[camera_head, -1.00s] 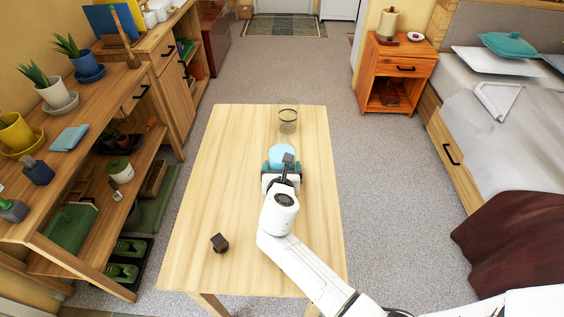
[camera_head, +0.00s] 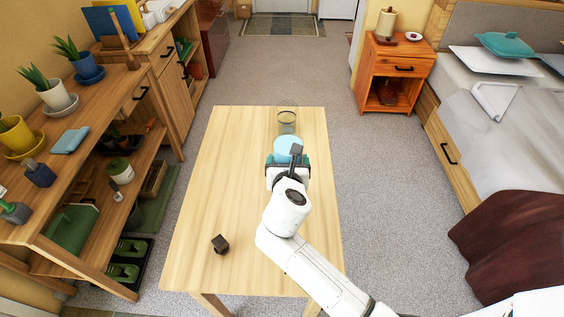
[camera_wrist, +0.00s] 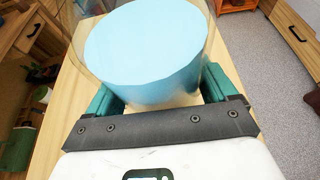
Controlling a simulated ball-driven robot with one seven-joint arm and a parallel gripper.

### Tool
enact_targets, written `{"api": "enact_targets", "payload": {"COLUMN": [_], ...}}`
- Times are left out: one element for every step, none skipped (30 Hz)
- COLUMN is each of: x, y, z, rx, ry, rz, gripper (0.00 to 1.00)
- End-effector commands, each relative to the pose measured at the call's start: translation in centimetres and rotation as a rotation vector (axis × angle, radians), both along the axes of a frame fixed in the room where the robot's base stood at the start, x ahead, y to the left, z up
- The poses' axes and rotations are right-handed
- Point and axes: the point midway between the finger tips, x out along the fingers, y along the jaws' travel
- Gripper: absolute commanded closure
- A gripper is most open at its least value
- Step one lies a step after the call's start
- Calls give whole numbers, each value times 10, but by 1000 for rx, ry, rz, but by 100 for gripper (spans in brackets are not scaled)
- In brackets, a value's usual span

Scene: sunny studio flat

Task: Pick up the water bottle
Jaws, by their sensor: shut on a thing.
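The water bottle (camera_head: 288,147) is a clear cylinder with light-blue contents, upright over the far part of the wooden table (camera_head: 225,190). Its clear upper part, with a thin dark ring, shows above the blue. In the wrist view the blue body of the bottle (camera_wrist: 145,55) fills the upper middle inside a clear shell. My gripper (camera_head: 287,160) is shut on it, with teal fingers on either side (camera_wrist: 165,95). The bottle's base is hidden, so I cannot tell its exact height above the table.
A wooden shelf (camera_head: 120,95) with potted plants stands at left. An orange nightstand (camera_head: 398,68) and a bed (camera_head: 500,130) are at right. Carpeted floor is free around the table's far end.

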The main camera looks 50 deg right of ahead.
Motion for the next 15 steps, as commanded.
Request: {"api": "enact_targets", "payload": {"x": [-8,-12,-22,-28,-34,-42,-48,-53,-59,-64,-68,-73,-76,-79,-83], "y": [4,6,9,12,15,18,20,22,25,27,28,30,32,33,35], "z": [14,20,21,23,27,30,33,35,38,40,42,45,46,48,50], "rx": [-1,-2,-3,-4,-2,-3,-2,-2,-2,-2,-2,-1,-1,-1,-1], "ry": [-6,-6,-3,-2,-2,-3,-2,-2,-2,-2,-2,-3,-3,-3,-3], "rz": [3,3,3,4,3,3,2,2,2,2,2,1,1,1,1], "gripper": [82,82,82,82,82,82,82,82,82,82,82,82,82,82,82]}}
